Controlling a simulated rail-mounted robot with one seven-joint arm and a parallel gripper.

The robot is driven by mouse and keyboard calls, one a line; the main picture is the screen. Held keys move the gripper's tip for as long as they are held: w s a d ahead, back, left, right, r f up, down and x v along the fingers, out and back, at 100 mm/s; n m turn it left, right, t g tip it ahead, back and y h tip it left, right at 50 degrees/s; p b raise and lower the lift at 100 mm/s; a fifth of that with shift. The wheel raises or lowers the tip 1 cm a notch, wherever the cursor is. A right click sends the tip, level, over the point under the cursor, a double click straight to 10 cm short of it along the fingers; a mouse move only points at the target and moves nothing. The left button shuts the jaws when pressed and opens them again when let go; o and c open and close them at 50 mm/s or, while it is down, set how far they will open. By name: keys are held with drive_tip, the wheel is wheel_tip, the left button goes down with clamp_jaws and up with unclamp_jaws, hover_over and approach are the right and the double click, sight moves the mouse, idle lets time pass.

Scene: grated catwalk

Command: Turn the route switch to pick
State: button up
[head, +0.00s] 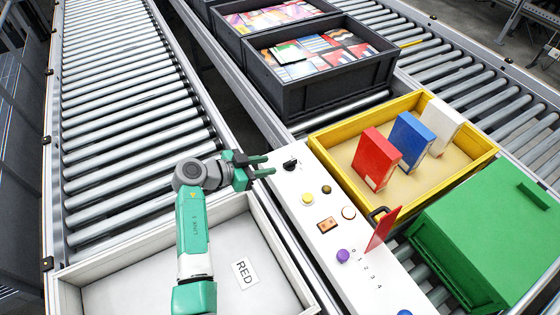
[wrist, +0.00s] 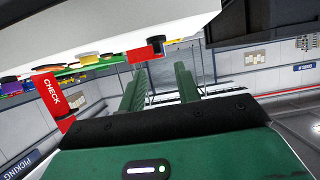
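A black rotary knob (head: 291,163), which looks like the route switch, sits at the far end of the white control panel (head: 315,190). I cannot read which way it points or any label beside it. My gripper (head: 268,165) is level with the knob, just left of it, with its green fingers pointing at it. The fingers are apart and nothing shows between them; a gap to the knob remains visible. In the wrist view, my gripper (wrist: 160,85) also shows two separated fingers, and a black knob-like part (wrist: 157,46) shows beyond them at the panel's edge.
The panel also carries a yellow button (head: 307,199), a purple knob (head: 343,256) and an upright red plate (head: 383,229). A yellow tray (head: 327,138) with boxes and a green case (head: 490,240) stand right. A white tray (head: 110,265) labelled RED lies under my arm.

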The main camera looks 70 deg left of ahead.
sight(289, 162)
drive_tip(key=b+x, duration=0.1)
drive_tip(key=x, duration=0.6)
drive_tip(key=shift+w, duration=0.4)
drive_tip(key=shift+c, duration=0.2)
clamp_jaws()
